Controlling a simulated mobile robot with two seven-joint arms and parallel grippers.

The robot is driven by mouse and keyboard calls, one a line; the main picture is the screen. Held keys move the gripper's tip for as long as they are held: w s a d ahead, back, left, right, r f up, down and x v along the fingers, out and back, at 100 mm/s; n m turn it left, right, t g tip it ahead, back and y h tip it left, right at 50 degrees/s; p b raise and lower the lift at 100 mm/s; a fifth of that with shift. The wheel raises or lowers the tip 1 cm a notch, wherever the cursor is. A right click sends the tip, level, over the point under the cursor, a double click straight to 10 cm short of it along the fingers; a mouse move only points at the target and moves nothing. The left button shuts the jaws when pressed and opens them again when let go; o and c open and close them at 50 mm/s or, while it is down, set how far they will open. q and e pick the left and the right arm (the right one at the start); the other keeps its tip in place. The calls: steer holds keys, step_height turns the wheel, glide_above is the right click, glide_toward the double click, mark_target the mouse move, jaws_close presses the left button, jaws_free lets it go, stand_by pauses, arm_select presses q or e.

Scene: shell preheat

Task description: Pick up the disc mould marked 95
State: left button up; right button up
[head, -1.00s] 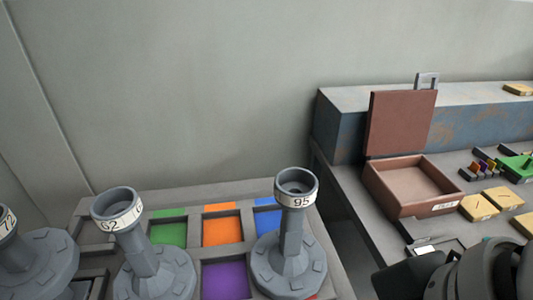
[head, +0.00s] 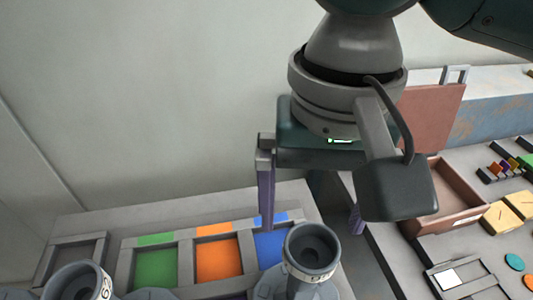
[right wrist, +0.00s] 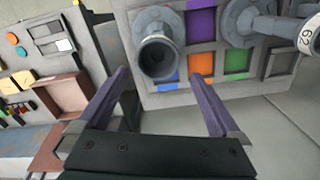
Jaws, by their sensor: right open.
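The disc mould marked 95 (head: 312,255) is grey, with a round hollow cup on top of a post. It stands at the bottom of the head view, its label mostly cut by the view angle and its base partly out of frame. My right gripper (head: 312,229) is open above and just behind it, fingers pointing down. In the right wrist view the mould's cup (right wrist: 158,55) lies just beyond and between the open fingertips (right wrist: 157,82), with nothing held. My left gripper is not in view.
A second mould marked 62 (head: 78,284) stands to the left; its label also shows in the right wrist view (right wrist: 313,40). The grey rack (head: 110,262) has green, orange and blue squares. A brown open box (head: 455,195) and yellow blocks (head: 500,215) lie right.

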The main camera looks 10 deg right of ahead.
mark_target(311, 243)
steer(key=f, duration=0.4)
steer(key=shift+s+f, duration=0.25)
step_height(311, 243, down, 5)
steer(key=shift+d+f, duration=0.15)
steer(key=shift+c, duration=0.2)
jaws_close()
stand_by(0.4)
steer(key=shift+w, duration=0.1)
